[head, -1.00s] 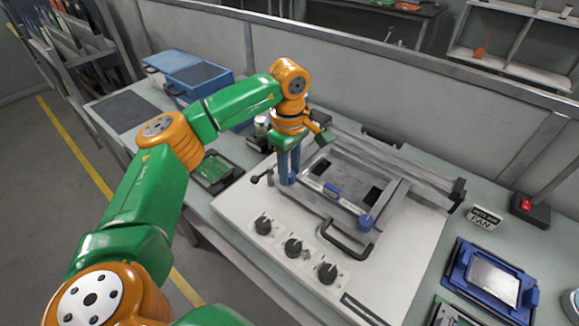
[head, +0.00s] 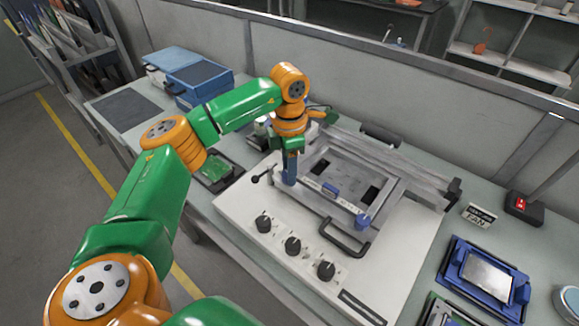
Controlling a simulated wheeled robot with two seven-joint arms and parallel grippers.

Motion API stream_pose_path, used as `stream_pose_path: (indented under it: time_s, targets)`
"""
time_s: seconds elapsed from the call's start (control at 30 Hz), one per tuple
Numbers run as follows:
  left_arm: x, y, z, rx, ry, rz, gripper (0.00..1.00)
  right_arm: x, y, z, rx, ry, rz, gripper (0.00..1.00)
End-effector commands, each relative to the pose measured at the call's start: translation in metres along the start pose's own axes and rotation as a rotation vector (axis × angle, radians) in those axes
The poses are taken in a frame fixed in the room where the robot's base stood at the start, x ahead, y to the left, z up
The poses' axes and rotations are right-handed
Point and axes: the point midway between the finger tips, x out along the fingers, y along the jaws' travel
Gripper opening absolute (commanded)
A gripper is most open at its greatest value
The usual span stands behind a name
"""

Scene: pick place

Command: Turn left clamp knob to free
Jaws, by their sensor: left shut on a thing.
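My left gripper (head: 290,172) points straight down at the left front corner of the metal frame on the white machine (head: 235,205). It is shut on the left clamp knob, which is mostly hidden between and below the fingers. The matching blue right clamp knob (head: 363,221) stands uncovered at the frame's right front corner. A small blue latch (head: 331,190) sits on the frame's front bar between them. My right gripper is not in view.
Several black dials (head: 293,246) line the machine's front panel, with a black handle (head: 345,243) behind them. A green board (head: 214,173) lies to the left, blue cases (head: 200,80) behind it.

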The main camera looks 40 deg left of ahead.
Motion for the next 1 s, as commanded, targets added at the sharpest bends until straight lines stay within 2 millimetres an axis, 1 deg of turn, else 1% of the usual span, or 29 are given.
stream_pose_path:
  time_s: [0.2,0.5,0.7,1.0]
  targets:
    - [0.0005,-0.0005,-0.0005,-0.158,0.003,-0.003,0.0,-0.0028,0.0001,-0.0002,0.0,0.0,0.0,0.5]
    - [0.0012,-0.0003,-0.0007,-0.301,0.005,-0.002,0.0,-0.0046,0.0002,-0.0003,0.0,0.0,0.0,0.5]
    - [0.0015,-0.0004,-0.0008,-0.342,0.005,-0.002,0.0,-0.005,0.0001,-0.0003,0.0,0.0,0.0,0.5]
    - [0.0018,-0.0005,-0.0008,-0.353,0.005,-0.003,0.0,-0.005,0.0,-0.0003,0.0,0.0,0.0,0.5]
